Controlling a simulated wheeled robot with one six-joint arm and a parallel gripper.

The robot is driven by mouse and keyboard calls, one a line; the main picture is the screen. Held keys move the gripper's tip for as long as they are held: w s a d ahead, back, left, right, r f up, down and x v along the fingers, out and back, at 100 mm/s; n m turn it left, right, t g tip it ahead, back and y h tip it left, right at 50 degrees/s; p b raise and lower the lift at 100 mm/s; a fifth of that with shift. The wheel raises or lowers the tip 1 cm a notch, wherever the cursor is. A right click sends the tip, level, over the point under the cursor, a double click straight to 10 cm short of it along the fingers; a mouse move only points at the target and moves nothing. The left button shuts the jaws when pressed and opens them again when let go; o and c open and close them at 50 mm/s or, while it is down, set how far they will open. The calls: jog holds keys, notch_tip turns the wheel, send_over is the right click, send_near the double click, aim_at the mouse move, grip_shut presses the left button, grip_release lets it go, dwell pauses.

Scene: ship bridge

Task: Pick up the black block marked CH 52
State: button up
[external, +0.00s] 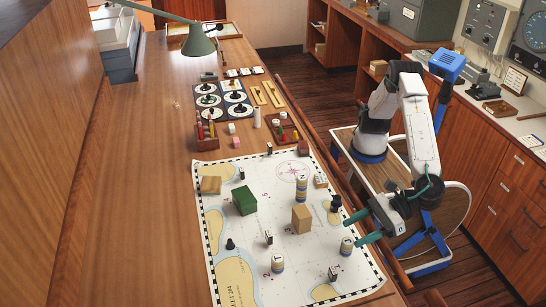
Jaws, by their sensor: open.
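Several small dark blocks with pale faces stand on the chart (215,215): one near its front edge (333,273), one near its middle (268,238), one at its far left (241,173) and one at its far edge (269,148). Their markings are too small to read, so I cannot tell which is CH 52. My gripper (351,232) is open over the right edge of the chart, its green fingers pointing left. Nothing shows between the fingers.
A rail (318,145) runs along the table's right edge. A lamp (198,42) overhangs the far end. The table's left side is clear.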

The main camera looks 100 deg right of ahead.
send_near(335, 271)
jog(key=x, duration=0.4)
jog(key=shift+w+d+f, duration=0.15)
jog(key=shift+w+f, duration=0.05)
jog(key=shift+f, duration=0.2)
jog(key=x, duration=0.2)
jog(key=shift+w+f, duration=0.2)
jog(key=shift+f, duration=0.2)
jog(key=x, duration=0.5)
jog(key=shift+w, duration=0.25)
jog(key=c, duration=1)
